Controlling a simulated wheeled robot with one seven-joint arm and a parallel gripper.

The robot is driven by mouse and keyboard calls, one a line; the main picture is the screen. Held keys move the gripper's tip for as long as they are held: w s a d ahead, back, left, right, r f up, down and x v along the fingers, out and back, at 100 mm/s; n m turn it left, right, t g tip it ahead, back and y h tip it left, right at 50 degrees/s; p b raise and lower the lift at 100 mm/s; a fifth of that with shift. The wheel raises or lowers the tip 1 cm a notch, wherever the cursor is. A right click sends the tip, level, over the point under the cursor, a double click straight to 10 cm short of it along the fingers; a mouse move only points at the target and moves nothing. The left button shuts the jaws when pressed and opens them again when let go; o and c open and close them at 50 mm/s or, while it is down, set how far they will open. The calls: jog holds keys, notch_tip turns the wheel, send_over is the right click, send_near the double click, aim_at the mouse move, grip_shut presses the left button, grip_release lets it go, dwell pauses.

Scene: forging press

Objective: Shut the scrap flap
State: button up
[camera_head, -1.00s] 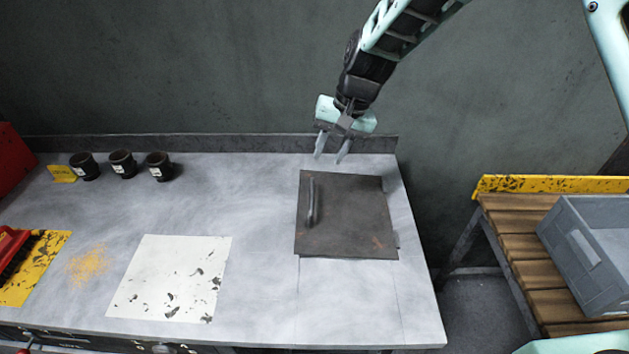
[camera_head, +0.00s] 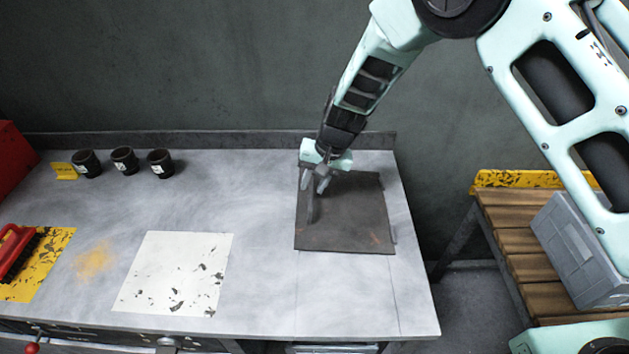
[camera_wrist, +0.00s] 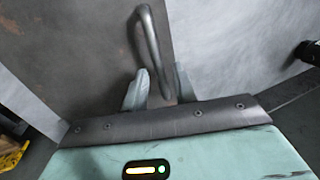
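The scrap flap is a dark, square, worn metal plate (camera_head: 355,222) at the right end of the grey workbench. It looks flat or nearly flat; I cannot tell its exact tilt. A dark bar handle (camera_head: 312,209) runs along its left side. My gripper (camera_head: 314,186) is over the far end of this handle and hides part of it. In the wrist view, my gripper (camera_wrist: 161,84) is open, with one finger on each side of the handle (camera_wrist: 151,40). A gap shows between the fingers, and I cannot tell whether either touches the bar.
A white, chipped plate (camera_head: 175,273) lies on the bench left of the flap. A wooden bench (camera_head: 515,240) with a grey crate (camera_head: 575,250) stands at the right.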

grip_shut()
jog(key=shift+b+x, duration=0.95)
jog(key=shift+x, duration=0.25)
jog(key=shift+s+a+r, duration=0.1)
jog(key=shift+c, duration=0.3)
grip_release()
jog(key=o, duration=0.3)
jog(key=shift+a+f, duration=0.2)
jog(key=shift+d+r, duration=0.1)
jog(key=b+v, duration=0.3)
jog(key=v, duration=1.4)
jog(key=shift+r, duration=0.2)
